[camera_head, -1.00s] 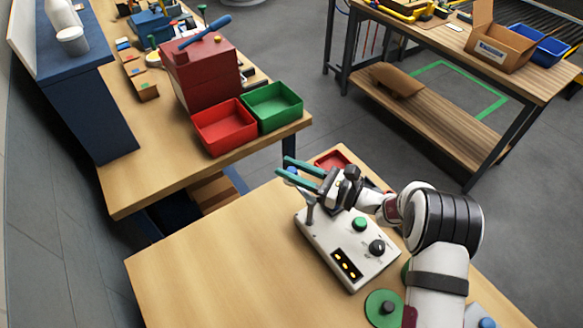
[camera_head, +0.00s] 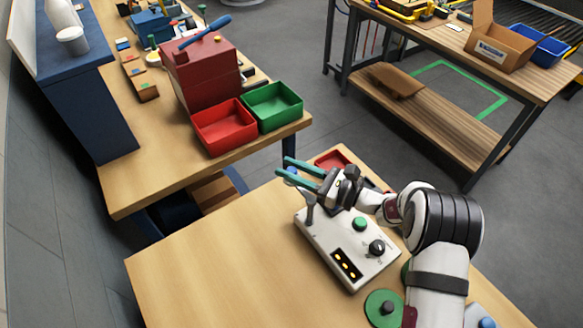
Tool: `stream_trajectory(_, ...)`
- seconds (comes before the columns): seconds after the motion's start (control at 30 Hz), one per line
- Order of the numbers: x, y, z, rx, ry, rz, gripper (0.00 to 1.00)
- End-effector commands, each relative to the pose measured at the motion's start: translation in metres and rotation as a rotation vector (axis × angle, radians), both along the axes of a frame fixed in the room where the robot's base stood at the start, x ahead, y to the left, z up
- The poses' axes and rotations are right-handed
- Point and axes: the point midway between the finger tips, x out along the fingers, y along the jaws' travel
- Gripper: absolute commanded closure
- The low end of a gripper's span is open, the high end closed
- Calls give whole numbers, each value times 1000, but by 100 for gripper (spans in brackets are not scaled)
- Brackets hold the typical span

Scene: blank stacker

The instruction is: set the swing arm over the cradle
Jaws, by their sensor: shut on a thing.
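A pale control box (camera_head: 345,243) stands on the near table, with a grey lever (camera_head: 310,209), a green button (camera_head: 359,224), a black dial (camera_head: 377,247) and several yellow lights on it. My gripper (camera_head: 285,167) reaches in from the right above the box's far left corner. Its two green fingers point left and are closed around a small blue knob (camera_head: 292,171), mostly hidden between them. The knob seems to top the lever, but the join is hidden. I cannot tell for sure which parts are the swing arm and the cradle.
A red tray (camera_head: 332,160) is partly hidden behind my gripper. A green disc (camera_head: 384,308) with a dark knob lies near my arm. The near table's left part (camera_head: 220,270) is clear. Red (camera_head: 224,127) and green (camera_head: 273,106) bins and a red box (camera_head: 203,80) stand on the far bench.

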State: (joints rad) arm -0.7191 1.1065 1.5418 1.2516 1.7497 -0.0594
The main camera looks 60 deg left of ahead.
Motion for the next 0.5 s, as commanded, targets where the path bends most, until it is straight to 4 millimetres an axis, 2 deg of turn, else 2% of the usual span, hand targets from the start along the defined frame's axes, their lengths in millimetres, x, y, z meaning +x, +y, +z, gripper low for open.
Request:
stream_trajectory(0.27,1,-1,0,0,1,-4,100)
stream_trajectory(0.5,6,-1,0,-1,3,-75,100)
